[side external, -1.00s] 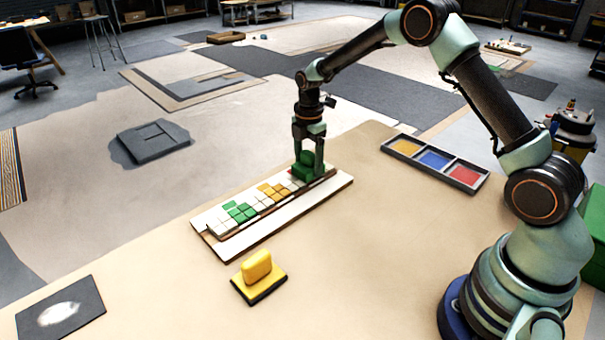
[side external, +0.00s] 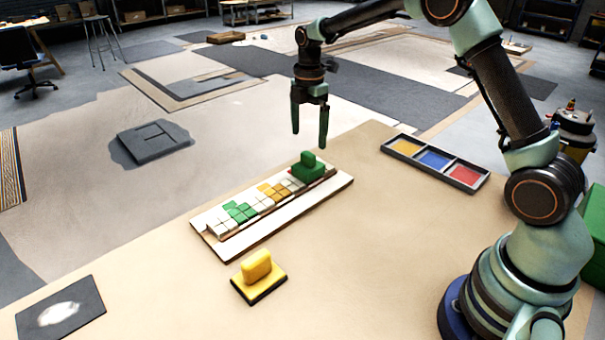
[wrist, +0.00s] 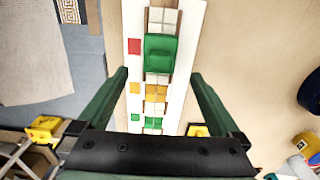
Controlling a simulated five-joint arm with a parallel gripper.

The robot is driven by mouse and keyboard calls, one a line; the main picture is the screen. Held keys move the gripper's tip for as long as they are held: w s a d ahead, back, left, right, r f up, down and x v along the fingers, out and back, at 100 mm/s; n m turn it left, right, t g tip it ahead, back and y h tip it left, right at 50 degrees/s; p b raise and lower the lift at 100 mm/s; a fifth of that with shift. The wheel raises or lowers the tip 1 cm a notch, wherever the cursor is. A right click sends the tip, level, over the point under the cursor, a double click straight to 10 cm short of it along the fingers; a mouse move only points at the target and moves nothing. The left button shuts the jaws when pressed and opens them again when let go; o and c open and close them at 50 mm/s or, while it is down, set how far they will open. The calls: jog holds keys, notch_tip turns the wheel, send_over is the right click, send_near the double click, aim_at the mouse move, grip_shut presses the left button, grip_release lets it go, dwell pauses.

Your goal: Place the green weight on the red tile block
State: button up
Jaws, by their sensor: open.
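The green weight (side external: 308,167) stands upright on the row of tiles, toward the far right end of the mosaic panel (side external: 262,236). In the wrist view the weight (wrist: 161,54) lies level with a red square (wrist: 134,46) on the panel's white edge strip. The tiles under the weight are hidden, so I cannot see the red tile block itself. My gripper (side external: 309,142) is open and empty, above the weight and apart from it. In the wrist view my gripper's fingers (wrist: 160,76) are spread wide on both sides of the panel.
A yellow weight (side external: 258,267) on a dark base stands in front of the panel. A tray (side external: 424,173) with yellow, blue and red compartments is at the right. A dark pad (side external: 60,310) with a white patch lies at the front left. Table between them is clear.

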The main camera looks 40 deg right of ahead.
aim_at(309, 154)
notch_tip(309, 154, up, 3)
jog(key=s+a+r+m+t, duration=0.3)
jog(key=s+r+m, duration=0.6)
jog(key=s+r, duration=0.1)
jog(key=s+a+f+m+t, duration=0.1)
jog(key=s+m+t, duration=0.1)
jog(key=s+m, duration=0.7)
jog(key=shift+s+a+f+t, duration=0.3)
jog(key=shift+s+a+f, duration=0.1)
jog(key=shift+s, duration=1.1)
jog(key=shift+r, duration=0.1)
